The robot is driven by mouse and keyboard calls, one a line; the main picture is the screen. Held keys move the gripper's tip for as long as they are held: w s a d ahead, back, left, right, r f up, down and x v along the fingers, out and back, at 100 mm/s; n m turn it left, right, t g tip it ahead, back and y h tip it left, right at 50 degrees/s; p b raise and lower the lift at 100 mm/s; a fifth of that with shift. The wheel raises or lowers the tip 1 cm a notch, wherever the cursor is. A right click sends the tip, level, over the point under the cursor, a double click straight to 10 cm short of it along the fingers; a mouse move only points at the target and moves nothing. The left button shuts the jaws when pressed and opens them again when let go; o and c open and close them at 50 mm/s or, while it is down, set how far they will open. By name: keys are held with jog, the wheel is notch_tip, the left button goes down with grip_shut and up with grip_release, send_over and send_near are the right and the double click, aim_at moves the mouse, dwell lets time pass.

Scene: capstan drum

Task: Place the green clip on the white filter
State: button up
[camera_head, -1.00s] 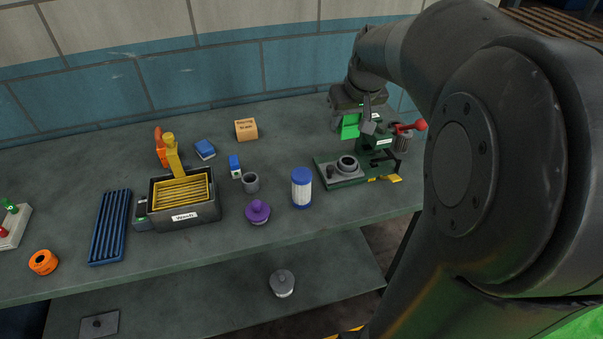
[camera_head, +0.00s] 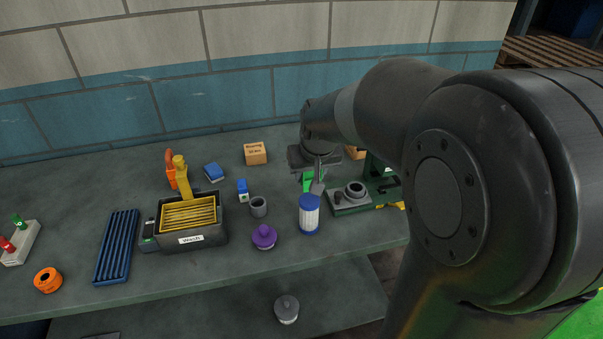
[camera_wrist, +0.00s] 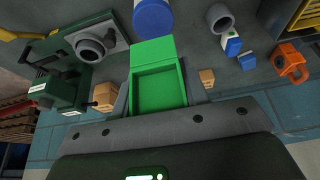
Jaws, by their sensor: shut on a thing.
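The green clip (camera_head: 307,180) is held in my gripper (camera_head: 316,181), above the bench and just behind the white filter in the head view. In the wrist view the clip (camera_wrist: 158,88) looks like a bright green open box shape between the grey fingers. The white filter (camera_head: 309,218) stands upright on the bench, a white pleated cylinder with blue end caps. My gripper is shut on the clip; the fingers are partly hidden.
A green press (camera_head: 374,181) with a grey round seat stands right of the filter. A purple knob (camera_head: 264,237), a grey cup (camera_head: 259,206) and a blue-white box (camera_head: 243,191) stand to its left. Farther left are a wash bin (camera_head: 203,238) and a blue rack (camera_head: 117,247).

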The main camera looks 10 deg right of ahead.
aim_at(309, 198)
jog(key=shift+a+f, duration=0.1)
jog(key=shift+f, duration=2)
jog(key=shift+f, duration=0.15)
jog(key=o, duration=0.9)
jog(key=shift+o, duration=0.2)
jog(key=v, duration=1.1)
jog(key=s+a+r+t, duration=0.1)
jog(key=s+a, duration=0.1)
jog(key=s, duration=1.5)
jog(key=shift+s, duration=0.4)
